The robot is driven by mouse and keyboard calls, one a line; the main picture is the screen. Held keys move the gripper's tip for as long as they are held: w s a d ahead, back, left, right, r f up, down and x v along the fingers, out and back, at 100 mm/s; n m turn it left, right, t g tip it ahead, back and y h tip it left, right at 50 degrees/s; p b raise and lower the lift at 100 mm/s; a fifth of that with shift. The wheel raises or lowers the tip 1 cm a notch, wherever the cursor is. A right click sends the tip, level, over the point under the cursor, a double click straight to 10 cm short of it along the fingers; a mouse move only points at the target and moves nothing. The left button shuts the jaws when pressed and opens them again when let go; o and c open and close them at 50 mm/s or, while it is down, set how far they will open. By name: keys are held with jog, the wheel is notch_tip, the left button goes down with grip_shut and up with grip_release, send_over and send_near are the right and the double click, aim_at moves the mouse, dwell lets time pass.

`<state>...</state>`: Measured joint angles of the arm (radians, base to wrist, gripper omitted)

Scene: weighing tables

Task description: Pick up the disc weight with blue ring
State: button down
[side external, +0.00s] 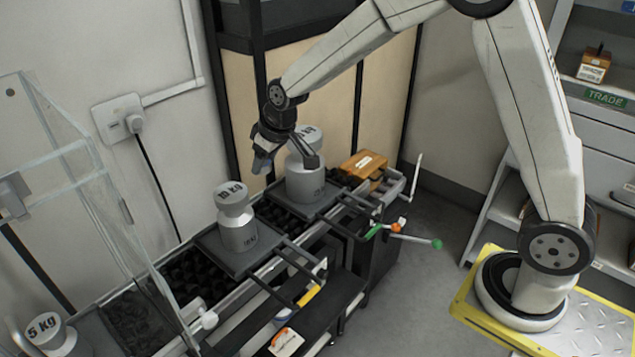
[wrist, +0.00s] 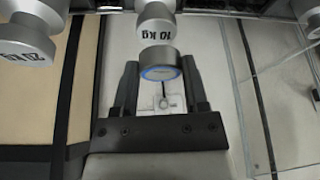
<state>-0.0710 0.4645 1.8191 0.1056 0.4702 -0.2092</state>
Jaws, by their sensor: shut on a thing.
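The disc weight with blue ring (wrist: 160,66) shows in the wrist view as a short grey cylinder with a blue ring on its near face. It sits between the two dark fingers of my gripper (wrist: 160,75), which is shut on it. In the side external view my gripper (side external: 286,160) is beside and in front of the large 20 kg weight, above the weighing tables. I cannot clearly make out the disc there.
A large 20 kg weight (side external: 305,183) and a 10 kg weight (side external: 237,228) stand on dark platforms. A 5 kg weight (side external: 50,335) stands at the lower left, near a clear glass enclosure (side external: 85,190). A wooden box (side external: 363,164) lies right of the 20 kg weight.

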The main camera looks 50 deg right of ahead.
jog(key=shift+s+r, duration=0.25)
jog(key=shift+s, duration=0.2)
dwell(0.4)
